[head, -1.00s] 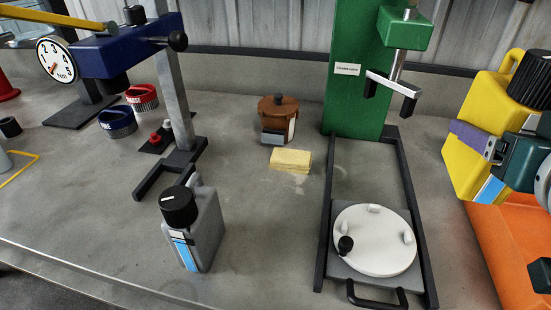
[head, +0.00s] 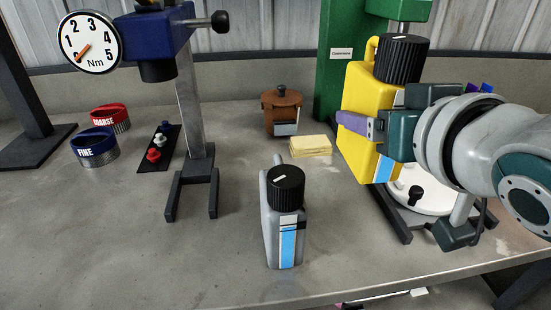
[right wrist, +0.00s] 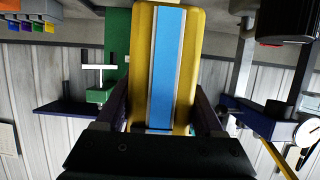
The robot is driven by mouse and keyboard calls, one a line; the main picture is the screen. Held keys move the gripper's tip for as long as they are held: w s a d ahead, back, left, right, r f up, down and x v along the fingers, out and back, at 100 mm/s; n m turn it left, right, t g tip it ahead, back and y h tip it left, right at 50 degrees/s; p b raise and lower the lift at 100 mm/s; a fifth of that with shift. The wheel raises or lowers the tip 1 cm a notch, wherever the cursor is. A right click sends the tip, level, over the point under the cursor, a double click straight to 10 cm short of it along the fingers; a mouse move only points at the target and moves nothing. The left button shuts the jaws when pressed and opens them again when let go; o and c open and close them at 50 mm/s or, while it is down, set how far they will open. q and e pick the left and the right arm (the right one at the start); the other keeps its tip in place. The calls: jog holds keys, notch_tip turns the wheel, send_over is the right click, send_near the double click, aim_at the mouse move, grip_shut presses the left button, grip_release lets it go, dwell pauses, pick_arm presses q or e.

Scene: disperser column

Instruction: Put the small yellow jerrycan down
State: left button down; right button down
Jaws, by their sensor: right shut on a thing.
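The small yellow jerrycan (head: 362,92) has a black ribbed cap and a blue-and-white label. It is upright at the right of the head view, in front of the green column and partly over the white round plate (head: 434,203). My right gripper (head: 385,132), with purple finger pads, is shut on its body. The jerrycan appears held above the bench. In the right wrist view its yellow body (right wrist: 143,60) and blue stripe fill the middle between the fingers. My left gripper is not in view.
A grey jerrycan (head: 285,235) stands at the bench's front middle. A yellow sponge (head: 310,146) and a brown pot (head: 282,112) lie behind it. The blue torque stand (head: 190,120) is left, with FINE (head: 95,150) and COARSE (head: 110,117) rings. The bench front left is clear.

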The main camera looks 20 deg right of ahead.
jog(key=shift+f+b, duration=2.85)
jog(key=shift+f, duration=4.75)
jog(key=shift+f, duration=0.2)
grip_release()
